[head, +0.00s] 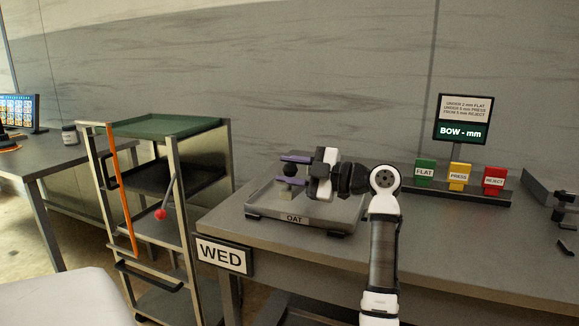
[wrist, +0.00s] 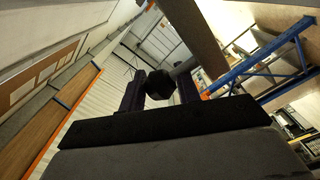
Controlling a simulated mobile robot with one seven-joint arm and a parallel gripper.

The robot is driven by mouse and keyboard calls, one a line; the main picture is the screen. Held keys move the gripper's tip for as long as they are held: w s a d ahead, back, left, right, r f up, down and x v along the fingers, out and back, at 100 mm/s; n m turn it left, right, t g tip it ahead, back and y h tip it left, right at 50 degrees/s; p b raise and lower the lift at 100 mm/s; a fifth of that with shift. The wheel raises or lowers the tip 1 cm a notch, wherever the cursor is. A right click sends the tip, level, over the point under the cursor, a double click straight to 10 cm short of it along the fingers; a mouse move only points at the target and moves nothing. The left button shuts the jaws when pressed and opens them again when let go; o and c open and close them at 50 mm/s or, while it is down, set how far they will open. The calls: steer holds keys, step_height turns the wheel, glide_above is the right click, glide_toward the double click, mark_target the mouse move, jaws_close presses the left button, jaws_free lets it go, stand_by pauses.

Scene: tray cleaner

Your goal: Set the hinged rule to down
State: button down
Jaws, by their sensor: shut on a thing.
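My gripper (head: 290,169) is at the left end of my arm, over the grey tray-like stand (head: 335,216) labelled OAT on the table. Its two purple fingers are closed on a small dark knob, one above and one below it. In the wrist view the black knob (wrist: 160,88) sits between the two dark fingers. The knob looks like the handle of the hinged rule, but the rule's bar is not clearly seen. My gripper and arm hide part of the stand, and I cannot tell the rule's angle.
A sign showing BOW - mm (head: 462,120) stands behind green FLAT (head: 425,168), yellow PRESS (head: 459,170) and red REJECT (head: 494,175) blocks at the right. A rack (head: 165,128) with a red-knobbed lever stands left of the table. The table's middle front is mostly clear.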

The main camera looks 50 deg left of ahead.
steer(key=shift+f, duration=0.25)
steer(key=c, duration=1.3)
jaws_free()
steer(key=shift+d, duration=0.1)
steer(key=b+v, duration=0.1)
steer(key=v, duration=1.2)
steer(key=shift+w+d, duration=0.25)
steer(key=shift+d, duration=0.05)
steer(key=shift+c, duration=0.5)
